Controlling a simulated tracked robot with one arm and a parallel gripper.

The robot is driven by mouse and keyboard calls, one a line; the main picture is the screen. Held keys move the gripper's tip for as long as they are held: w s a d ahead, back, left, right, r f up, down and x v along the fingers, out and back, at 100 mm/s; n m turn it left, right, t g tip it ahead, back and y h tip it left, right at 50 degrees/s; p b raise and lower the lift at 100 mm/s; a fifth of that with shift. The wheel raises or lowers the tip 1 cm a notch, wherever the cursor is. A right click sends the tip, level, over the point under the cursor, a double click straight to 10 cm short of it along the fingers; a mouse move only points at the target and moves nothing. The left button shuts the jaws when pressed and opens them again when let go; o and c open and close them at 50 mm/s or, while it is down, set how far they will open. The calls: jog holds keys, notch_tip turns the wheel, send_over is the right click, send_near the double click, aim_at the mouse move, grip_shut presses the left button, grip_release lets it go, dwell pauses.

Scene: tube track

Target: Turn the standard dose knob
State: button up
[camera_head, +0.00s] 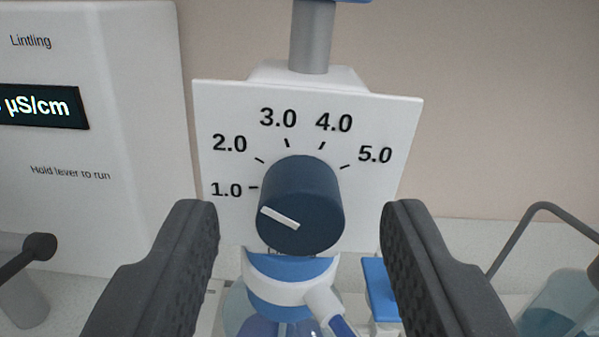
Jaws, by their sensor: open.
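The dose knob (300,205) is a dark blue cylinder on a white dial plate (385,110) marked 1.0 to 5.0. Its white pointer line lies on the left part of its face and slants up to the left, toward the area just below the 1.0 mark. My gripper (303,225) is open, with one dark ribbed finger to the left of the knob and one to the right. Gaps show between the knob and both fingers, and neither appears to touch it. How deep the fingertips reach relative to the knob is hard to tell.
A white instrument (100,140) with a µS/cm display and a black-knobbed lever (38,247) stands at the left. Below the dial are a blue-and-white collar (290,275) with a spout and a blue block (379,290). A bent grey rod (520,235) and glass vessel (560,305) stand at the right.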

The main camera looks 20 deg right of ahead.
jog(key=shift+w+d, duration=0.15)
jog(key=shift+w, duration=0.45)
jog(key=shift+c, duration=0.3)
jog(key=c, duration=0.9)
